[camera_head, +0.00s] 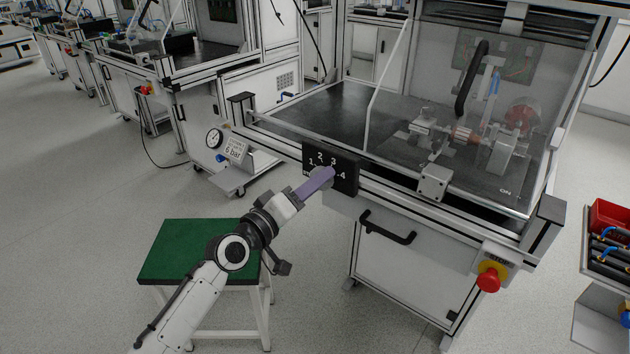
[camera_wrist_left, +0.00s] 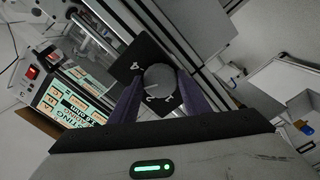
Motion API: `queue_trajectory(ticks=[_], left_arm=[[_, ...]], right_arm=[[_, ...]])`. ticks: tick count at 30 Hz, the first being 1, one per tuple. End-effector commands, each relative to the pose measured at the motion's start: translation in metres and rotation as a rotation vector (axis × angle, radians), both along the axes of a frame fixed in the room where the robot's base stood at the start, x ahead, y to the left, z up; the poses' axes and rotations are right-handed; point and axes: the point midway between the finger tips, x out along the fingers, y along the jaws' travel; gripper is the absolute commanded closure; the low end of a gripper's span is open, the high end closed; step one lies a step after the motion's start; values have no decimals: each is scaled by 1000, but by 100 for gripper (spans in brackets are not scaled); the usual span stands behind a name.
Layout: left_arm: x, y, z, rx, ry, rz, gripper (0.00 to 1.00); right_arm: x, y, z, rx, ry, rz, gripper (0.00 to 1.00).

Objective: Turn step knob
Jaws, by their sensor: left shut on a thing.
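The step knob is a round grey dial on a black plate (camera_head: 345,176) with white numbers, fixed to the front rail of the test bench. In the head view my left gripper (camera_head: 322,176) reaches the plate from the lower left and covers much of the knob. In the left wrist view the grey knob (camera_wrist_left: 159,77) sits between the two purple fingers of my left gripper (camera_wrist_left: 160,88), which is shut on it. The numbers 4, 2 and 1 show around the knob there. My right gripper is in neither view.
A black drawer handle (camera_head: 388,228) and a red emergency stop button (camera_head: 489,279) are on the bench front, right of the plate. A pressure gauge (camera_head: 214,138) is to the left. A green-topped stool (camera_head: 180,250) stands below my left arm.

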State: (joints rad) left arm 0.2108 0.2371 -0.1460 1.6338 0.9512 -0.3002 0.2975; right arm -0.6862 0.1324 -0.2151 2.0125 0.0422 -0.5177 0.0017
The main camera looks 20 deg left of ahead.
Motion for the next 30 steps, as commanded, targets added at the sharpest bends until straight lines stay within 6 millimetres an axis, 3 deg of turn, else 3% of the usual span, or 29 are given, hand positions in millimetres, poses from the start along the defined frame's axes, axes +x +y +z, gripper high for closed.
queue_trajectory(ticks=[20, 21, 23, 30], left_arm=[[0, 1, 1, -61, 19, 2, 80], [0, 1, 1, -61, 19, 2, 50], [0, 1, 1, -61, 20, 1, 40], [0, 0, 0, -59, 21, 1, 38]], right_arm=[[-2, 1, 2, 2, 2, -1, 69], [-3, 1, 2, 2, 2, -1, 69], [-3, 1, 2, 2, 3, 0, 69], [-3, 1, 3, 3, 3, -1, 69]])
